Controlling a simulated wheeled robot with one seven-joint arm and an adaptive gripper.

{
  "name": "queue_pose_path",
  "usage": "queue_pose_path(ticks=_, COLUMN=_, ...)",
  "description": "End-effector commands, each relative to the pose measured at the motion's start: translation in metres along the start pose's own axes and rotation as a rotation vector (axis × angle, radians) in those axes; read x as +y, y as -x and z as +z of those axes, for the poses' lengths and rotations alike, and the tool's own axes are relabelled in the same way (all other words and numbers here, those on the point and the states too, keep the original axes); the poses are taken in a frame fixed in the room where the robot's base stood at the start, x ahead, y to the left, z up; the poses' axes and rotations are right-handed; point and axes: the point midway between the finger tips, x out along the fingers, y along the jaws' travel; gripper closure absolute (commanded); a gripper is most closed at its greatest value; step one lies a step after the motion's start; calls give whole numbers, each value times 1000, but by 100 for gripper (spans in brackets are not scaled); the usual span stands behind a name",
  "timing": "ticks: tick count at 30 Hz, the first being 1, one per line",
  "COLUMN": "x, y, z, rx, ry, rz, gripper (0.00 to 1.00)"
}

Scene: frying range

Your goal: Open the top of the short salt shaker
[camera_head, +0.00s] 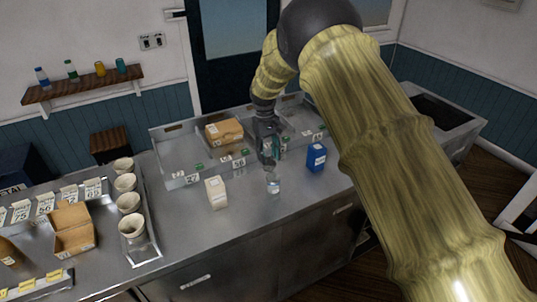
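A short clear shaker with a pale lower part (273,184) stands upright on the steel counter (245,222), near its front edge. It looks like the salt shaker, but its top is too small to make out. My gripper (270,160) points down just above and behind it. I cannot tell whether its fingers touch the shaker's top or stay apart from it. The finger opening is too small and dark to read.
A white carton (216,193) stands left of the shaker and a blue carton (316,157) right of it. Behind is a divided steel tray (180,160) with a cardboard box (224,132). Several pale cups (132,228) stand at left. The counter's front middle is clear.

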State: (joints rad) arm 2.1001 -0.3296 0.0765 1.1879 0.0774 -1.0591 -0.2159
Motion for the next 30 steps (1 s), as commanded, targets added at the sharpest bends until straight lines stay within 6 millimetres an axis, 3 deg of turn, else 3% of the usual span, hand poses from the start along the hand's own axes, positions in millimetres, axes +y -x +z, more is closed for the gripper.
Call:
queue_pose_path(ticks=5, x=1, y=19, z=-1, rx=3, ry=0, rz=0, gripper=61)
queue_pose_path(ticks=18, x=1, y=95, z=0, rx=1, ry=0, rz=0, gripper=61)
queue_pose_path(ticks=24, x=0, y=113, z=0, rx=-1, ry=0, rz=-1, gripper=61)
queue_pose_path(ticks=30, x=0, y=118, z=0, rx=-1, ry=0, rz=-1, gripper=61)
